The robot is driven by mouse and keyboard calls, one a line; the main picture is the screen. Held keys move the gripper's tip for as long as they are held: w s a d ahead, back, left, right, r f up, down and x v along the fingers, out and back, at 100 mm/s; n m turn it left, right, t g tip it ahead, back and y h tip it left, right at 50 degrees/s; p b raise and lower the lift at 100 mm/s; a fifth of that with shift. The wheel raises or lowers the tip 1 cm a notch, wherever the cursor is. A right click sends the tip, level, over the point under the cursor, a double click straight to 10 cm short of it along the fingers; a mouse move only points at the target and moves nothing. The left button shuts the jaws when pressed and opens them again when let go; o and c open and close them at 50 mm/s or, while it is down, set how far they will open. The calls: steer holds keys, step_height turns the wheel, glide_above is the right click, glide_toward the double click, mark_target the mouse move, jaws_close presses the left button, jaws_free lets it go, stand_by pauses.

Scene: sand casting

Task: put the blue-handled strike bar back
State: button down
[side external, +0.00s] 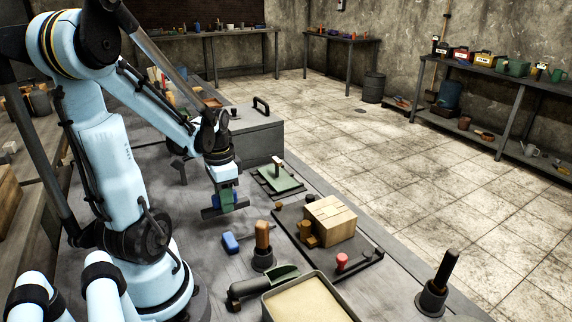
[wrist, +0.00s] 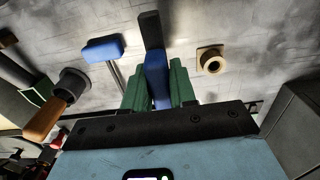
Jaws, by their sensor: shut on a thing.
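My gripper (side external: 227,200) is shut on the blue handle (wrist: 157,78) of a bar, held above the grey bench. The bar's dark end (wrist: 151,30) sticks out beyond the green fingers in the wrist view, and a dark end (side external: 209,213) shows at the left of the fingers in the side view. A second blue-handled tool (side external: 231,242) with a thin metal shaft lies on the bench just in front of my gripper; it also shows in the wrist view (wrist: 103,48). Much of the held handle is hidden by the fingers.
A wooden-handled rammer (side external: 262,246) stands nearby. A wooden block (side external: 331,219) sits on a dark board. A green plate (side external: 280,179) and grey box (side external: 257,137) lie behind. A sand tray (side external: 268,308) is in front. A tan ring (wrist: 211,60) lies on the bench.

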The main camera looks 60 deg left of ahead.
steer(key=shift+f, duration=1.8)
steer(key=shift+f, duration=0.1)
steer(key=c, duration=0.9)
jaws_free()
steer(key=shift+r, duration=6.1)
steer(key=w+d+t, duration=0.2)
steer(key=w+d, duration=0.1)
steer(key=d, duration=0.3)
steer(key=w+d+t, duration=0.2)
steer(key=w+d, duration=0.2)
steer(key=d, duration=0.3)
steer(key=w+d+t, duration=0.3)
steer(key=d, duration=0.3)
steer(key=shift+w+d+r, duration=0.15)
steer(key=shift+w+r, duration=0.1)
steer(key=shift+r, duration=0.1)
